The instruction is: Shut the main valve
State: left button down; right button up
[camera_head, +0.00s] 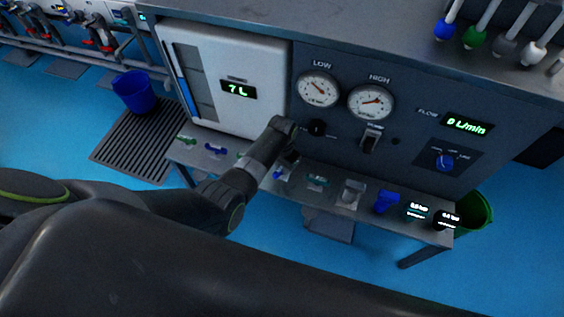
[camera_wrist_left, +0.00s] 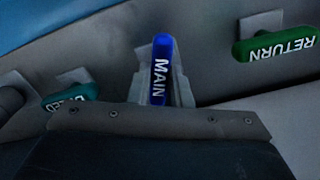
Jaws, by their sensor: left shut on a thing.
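The main valve is a blue bar handle marked MAIN (camera_wrist_left: 161,72) in the left wrist view, standing upright in that picture between my left gripper's grey fingers (camera_wrist_left: 160,85). The left gripper is shut on this handle. In the head view my left arm reaches over to the bench, with the left gripper (camera_head: 286,162) low in front of the panel. A small blue handle (camera_head: 279,174) shows there beside the gripper, partly hidden. My right gripper is not in view.
A green RETURN handle (camera_wrist_left: 275,46) is close on the right and a teal handle (camera_wrist_left: 70,96), partly hidden, on the left. The panel above carries gauges (camera_head: 319,90) and a flow display (camera_head: 467,123) reading 0 L/min. A blue bucket (camera_head: 134,92) stands at the left.

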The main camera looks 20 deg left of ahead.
pick_arm(q)
jog(key=m+p, duration=0.2)
jog(key=m, duration=0.2)
jog(key=shift+r+m+p, duration=0.1)
jog(key=shift+m+p, duration=0.25)
jog(key=shift+m, duration=0.55)
jog(key=m+p, duration=0.1)
jog(key=m, duration=0.1)
jog(key=shift+m, duration=0.3)
jog(key=m, duration=0.4)
jog(key=shift+p, duration=0.4)
jog(key=shift+m, duration=0.5)
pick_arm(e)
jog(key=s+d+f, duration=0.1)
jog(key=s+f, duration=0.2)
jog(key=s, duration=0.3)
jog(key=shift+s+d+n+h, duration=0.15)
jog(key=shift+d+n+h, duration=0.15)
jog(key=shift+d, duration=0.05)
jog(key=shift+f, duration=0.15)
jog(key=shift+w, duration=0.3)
